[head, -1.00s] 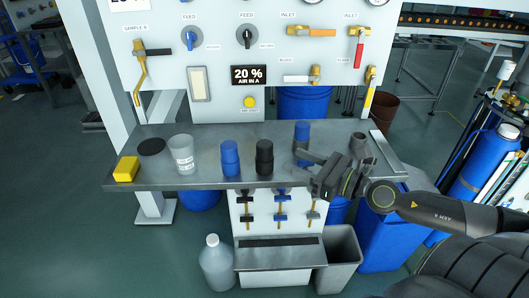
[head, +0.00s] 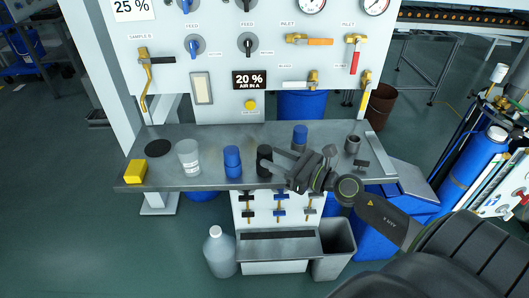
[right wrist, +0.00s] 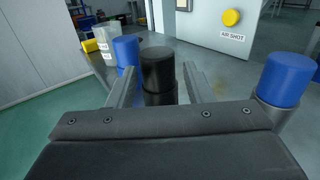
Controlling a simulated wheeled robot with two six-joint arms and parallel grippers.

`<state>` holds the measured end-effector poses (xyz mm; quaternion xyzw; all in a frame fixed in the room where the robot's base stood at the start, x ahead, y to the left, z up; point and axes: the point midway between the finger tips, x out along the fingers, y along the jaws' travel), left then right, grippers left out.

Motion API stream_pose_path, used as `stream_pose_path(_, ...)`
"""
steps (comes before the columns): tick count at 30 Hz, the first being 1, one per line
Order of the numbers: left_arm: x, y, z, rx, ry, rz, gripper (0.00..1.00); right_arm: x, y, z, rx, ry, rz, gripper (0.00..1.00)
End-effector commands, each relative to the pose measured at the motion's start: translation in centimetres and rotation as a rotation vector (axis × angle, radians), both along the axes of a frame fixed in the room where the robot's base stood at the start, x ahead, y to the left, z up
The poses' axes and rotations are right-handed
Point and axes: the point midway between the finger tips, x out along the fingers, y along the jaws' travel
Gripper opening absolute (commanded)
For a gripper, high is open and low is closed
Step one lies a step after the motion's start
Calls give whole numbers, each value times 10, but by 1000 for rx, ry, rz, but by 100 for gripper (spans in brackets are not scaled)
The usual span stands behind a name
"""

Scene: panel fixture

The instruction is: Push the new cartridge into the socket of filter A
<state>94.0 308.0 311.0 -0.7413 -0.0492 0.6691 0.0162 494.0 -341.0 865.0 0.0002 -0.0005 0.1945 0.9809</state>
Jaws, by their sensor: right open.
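A black cartridge (head: 264,158) stands upright on the steel shelf. My right gripper (head: 272,162) is open at its right side, with nothing held. In the right wrist view the black cartridge (right wrist: 158,75) stands between the spread fingers; contact cannot be told. A blue cartridge (head: 232,162) stands upright just left of it. Another blue cylinder (head: 300,133) sits in a grey holder to the right, and shows at the right of the wrist view (right wrist: 286,78). A grey, empty-looking socket (head: 352,144) stands farther right. No label marks filter A. My left gripper is out of view.
The shelf (head: 215,182) also holds a yellow block (head: 135,172), a dark disc (head: 158,148), a labelled clear cup (head: 189,158) and a small dark T-shaped piece (head: 361,165). The valve panel (head: 225,60) rises behind. A jug (head: 219,255) and grey bin (head: 333,250) stand below.

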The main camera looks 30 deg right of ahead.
Motion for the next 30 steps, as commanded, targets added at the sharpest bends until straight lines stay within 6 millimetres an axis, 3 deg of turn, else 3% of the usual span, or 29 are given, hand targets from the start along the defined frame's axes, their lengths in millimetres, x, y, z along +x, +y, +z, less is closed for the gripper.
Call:
stream_pose_path(8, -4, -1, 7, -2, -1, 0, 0, 13, 7, 2, 3, -1, -1, 46)
stream_pose_path(18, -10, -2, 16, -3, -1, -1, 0, 50, 23, -1, 1, 0, 0, 46)
stream_pose_path(26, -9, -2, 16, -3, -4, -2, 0, 52, 24, -2, -1, 2, 1, 46)
stream_pose_path(30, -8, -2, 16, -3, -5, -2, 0, 52, 24, -2, -1, 2, 1, 31)
